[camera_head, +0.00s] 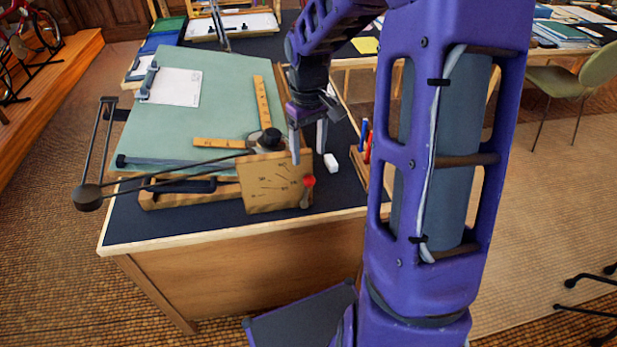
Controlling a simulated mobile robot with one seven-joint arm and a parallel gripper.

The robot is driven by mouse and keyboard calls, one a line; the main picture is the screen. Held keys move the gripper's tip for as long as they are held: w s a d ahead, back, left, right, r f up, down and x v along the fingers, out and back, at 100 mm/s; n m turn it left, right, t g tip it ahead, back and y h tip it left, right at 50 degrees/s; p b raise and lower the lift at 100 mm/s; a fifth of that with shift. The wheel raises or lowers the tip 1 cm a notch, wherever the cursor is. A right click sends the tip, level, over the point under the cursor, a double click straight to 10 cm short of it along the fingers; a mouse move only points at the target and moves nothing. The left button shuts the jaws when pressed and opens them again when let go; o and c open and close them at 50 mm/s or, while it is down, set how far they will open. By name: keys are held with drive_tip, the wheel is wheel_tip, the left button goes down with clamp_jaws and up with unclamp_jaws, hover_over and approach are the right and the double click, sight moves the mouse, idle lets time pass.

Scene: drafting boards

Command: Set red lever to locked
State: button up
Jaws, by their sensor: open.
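The red lever (307,187) has a round red knob at its upper end. It sits at the right side of the wooden dial panel (268,184) on the front of the drafting board's stand. The panel's markings are too small to read, so I cannot tell which setting the lever points to. My gripper (308,152) is open and empty, with its two fingers pointing down. In the picture it is just above the red knob, apart from it. Its left finger overlaps the panel's upper right corner in the view.
The green drafting board (215,85) carries a wooden square (262,105) and a paper sheet (175,87). A black jointed arm (150,185) reaches out left of the panel. A white eraser (331,163) and a pen holder (360,160) stand on the dark desk (150,225) to the right.

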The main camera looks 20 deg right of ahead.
sight(307, 177)
wheel_tip(307, 177, down, 9)
drive_tip(key=shift+r+b, duration=0.15)
drive_tip(key=shift+b, duration=0.55)
clamp_jaws()
drive_tip(key=shift+a, duration=0.25)
idle(0.7)
